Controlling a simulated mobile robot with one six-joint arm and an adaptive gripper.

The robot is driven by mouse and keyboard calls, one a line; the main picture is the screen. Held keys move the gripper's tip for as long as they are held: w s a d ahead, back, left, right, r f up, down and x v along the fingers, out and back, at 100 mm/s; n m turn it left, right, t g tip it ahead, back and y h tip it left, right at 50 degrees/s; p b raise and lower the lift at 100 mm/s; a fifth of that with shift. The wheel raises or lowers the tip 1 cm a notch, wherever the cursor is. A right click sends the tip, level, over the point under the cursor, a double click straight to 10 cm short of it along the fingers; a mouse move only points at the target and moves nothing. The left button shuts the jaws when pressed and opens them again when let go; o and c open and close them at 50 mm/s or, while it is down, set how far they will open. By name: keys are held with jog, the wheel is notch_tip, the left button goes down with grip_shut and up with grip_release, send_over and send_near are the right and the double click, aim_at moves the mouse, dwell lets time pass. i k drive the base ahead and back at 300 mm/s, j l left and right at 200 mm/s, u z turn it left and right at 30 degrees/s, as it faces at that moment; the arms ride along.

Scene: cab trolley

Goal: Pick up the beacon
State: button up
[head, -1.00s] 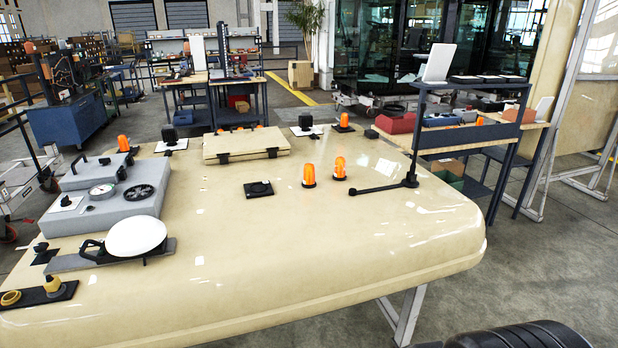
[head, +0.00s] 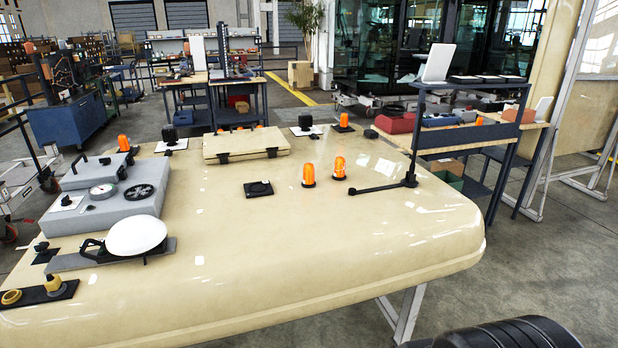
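Two orange beacons with dark bases stand upright close together on the cream cab roof (head: 330,245): a left one (head: 309,175) and a right one (head: 339,168). More orange beacons stand near the roof's edges, one at the far left (head: 123,144) and one at the far side (head: 343,121). I cannot tell which one the task means. My gripper is not in view. Only a black rounded part, probably of my arm, shows at the bottom right, apart from the beacons.
A black wiper-like arm (head: 385,188) lies right of the beacon pair. A black square plate (head: 258,189) is to their left, a cream hatch (head: 245,145) behind. A grey unit (head: 105,205) and white dome (head: 136,236) occupy the left. The front roof is clear.

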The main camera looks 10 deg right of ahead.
aim_at(308, 183)
jog(key=i+l, duration=0.2)
jog(key=i, duration=0.35)
jog(key=i+l, duration=0.2)
jog(key=i, duration=0.35)
jog(key=i+l, duration=0.2)
jog(key=i, duration=0.35)
